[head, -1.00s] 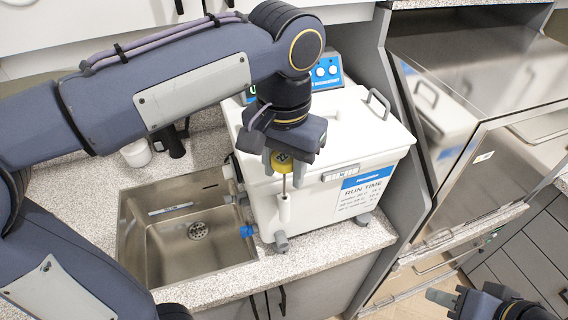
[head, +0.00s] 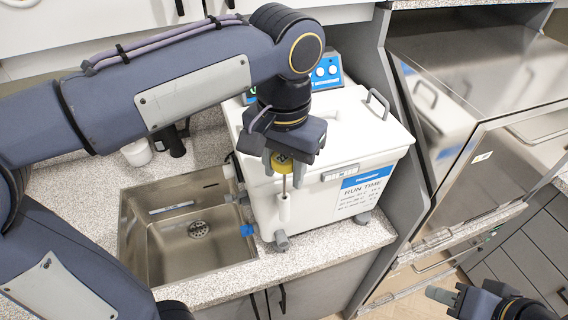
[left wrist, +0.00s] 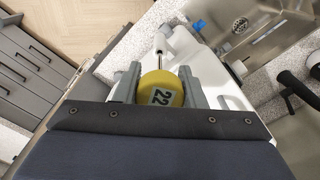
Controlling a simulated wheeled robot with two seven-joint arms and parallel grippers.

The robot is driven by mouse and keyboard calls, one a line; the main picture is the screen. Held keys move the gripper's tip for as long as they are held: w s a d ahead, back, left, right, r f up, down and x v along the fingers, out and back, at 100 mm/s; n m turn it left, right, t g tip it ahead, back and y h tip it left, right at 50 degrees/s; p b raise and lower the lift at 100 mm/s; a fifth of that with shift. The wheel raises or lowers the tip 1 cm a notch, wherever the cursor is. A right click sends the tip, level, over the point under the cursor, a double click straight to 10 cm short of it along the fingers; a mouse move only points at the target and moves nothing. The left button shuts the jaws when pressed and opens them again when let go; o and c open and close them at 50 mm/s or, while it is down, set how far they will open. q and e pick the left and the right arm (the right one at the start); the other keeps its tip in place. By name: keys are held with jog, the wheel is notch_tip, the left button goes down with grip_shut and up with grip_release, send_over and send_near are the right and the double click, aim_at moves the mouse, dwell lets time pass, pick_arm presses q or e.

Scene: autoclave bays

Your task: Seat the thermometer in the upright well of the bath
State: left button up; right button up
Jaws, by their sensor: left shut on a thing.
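The thermometer has a yellow head (head: 281,164) and a thin stem that points down. Its head, marked 22, also shows in the left wrist view (left wrist: 161,91). My left gripper (head: 282,161) is shut on this head, with one finger on each side. The bath (head: 320,150) is a white lidded box on the counter. Its upright well (head: 284,210) is a white tube at the front left corner, directly below the thermometer. The stem meets the tube's top; how deep it sits I cannot tell. My right gripper (head: 446,296) is far off at the lower right, its jaw opening unclear.
A steel sink (head: 150,255) lies left of the bath. A blue-handled tap (head: 247,230) sticks out beside the well. A white cup (head: 137,152) and a dark object (head: 175,142) stand behind the sink. A grey panel (head: 400,190) and a steel cabinet (head: 470,120) flank the right.

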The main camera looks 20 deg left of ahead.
aim_at(284, 157)
pick_arm(q)
jog(key=shift+f+b, duration=1.35)
jog(key=shift+f, duration=0.55)
jog(key=o, duration=1)
jog(key=shift+o, duration=0.2)
jog(key=shift+r, duration=0.1)
notch_tip(284, 157, up, 8)
jog(key=shift+f, duration=0.15)
